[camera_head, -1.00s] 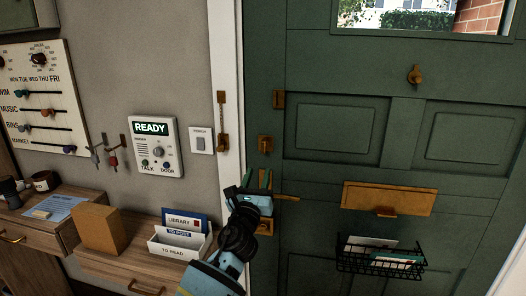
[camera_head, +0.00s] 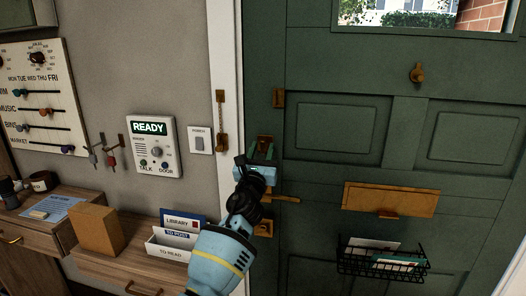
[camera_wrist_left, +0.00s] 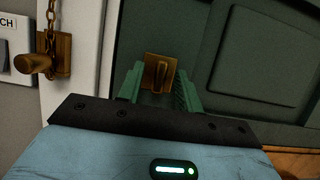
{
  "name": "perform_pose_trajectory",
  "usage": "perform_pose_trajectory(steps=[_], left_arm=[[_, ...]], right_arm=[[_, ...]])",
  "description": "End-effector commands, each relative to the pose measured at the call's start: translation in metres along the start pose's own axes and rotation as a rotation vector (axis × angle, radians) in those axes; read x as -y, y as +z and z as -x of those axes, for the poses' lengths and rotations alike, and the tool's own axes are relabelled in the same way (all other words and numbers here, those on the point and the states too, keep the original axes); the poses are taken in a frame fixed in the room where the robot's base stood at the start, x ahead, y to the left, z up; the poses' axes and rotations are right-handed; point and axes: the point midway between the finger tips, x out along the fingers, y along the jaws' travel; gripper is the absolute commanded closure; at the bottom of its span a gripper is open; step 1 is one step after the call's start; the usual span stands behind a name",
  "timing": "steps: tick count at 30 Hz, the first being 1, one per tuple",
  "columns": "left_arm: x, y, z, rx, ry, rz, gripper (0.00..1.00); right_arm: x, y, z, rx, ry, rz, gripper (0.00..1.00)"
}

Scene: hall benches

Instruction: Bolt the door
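The green door (camera_head: 340,185) fills the right of the head view. A brass bolt with a thumb-turn on a plate (camera_head: 265,141) sits near its left edge, partly covered by my gripper. In the left wrist view the brass thumb-turn (camera_wrist_left: 158,73) stands roughly upright between the green fingertips. My left gripper (camera_head: 263,152) is open in front of the bolt, one finger on each side of the turn with gaps showing. I cannot tell whether the tips touch the plate. My right gripper is in neither view.
A brass door handle (camera_head: 284,198) is just below my left gripper. A door chain (camera_head: 221,125) hangs on the white frame to the left. A brass mail slot (camera_head: 390,200) and wire basket (camera_head: 383,262) are on the door. A letter holder (camera_head: 174,250) stands on the shelf at lower left.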

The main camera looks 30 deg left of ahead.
Motion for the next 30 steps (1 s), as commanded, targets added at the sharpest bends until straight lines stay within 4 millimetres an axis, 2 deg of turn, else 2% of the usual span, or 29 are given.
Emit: perform_pose_trajectory(steps=[11,14,20,30], left_arm=[[0.0001,0.0007,-0.0058,0.001,0.0,0.001,0.65],[0.0001,0.0007,-0.0057,0.001,0.0,0.001,0.74],[0.0001,0.0006,-0.0056,0.0,0.0,0.001,1.0],[0.0003,-0.0007,-0.0052,-0.001,0.011,0.027,1.0]], right_arm=[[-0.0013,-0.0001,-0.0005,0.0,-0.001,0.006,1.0],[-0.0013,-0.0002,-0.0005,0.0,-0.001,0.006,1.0],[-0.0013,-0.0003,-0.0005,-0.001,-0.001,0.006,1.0],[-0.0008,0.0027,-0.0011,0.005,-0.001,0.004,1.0]])
